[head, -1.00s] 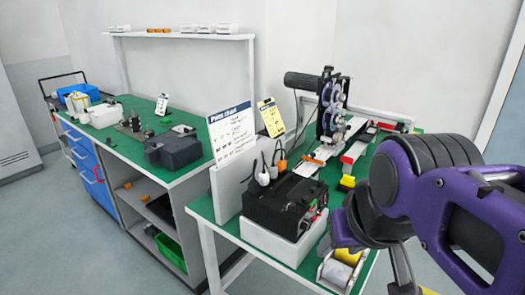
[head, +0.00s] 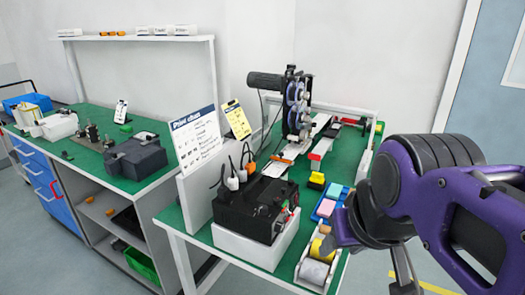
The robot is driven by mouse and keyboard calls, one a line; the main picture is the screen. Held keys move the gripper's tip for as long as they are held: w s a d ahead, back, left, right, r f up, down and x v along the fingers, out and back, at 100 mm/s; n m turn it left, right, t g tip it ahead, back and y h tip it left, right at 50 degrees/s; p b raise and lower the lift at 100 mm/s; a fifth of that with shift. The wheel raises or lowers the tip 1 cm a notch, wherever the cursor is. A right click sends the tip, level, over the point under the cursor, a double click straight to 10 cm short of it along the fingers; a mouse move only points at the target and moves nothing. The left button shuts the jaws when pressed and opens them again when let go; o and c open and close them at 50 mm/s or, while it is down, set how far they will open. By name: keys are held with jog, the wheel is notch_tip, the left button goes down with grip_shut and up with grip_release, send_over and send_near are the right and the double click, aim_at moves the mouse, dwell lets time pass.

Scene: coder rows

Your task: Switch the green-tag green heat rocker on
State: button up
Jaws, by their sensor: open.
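A black box-shaped device (head: 250,205) stands on a white block on the near green-topped table. Small red and light-coloured fittings (head: 287,214) show on its right end, with a hint of green. They are too small to tell a rocker, its tag or its on-off position. I cannot pick out the green heat rocker for certain. My purple and black arm (head: 465,205) fills the right side, to the right of the device and apart from it. My gripper's fingertips do not show.
Rolls in a white holder (head: 313,273) stand in front of the device, close to my arm. A second bench (head: 82,151) stands left.

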grip_shut()
dwell(1.5)
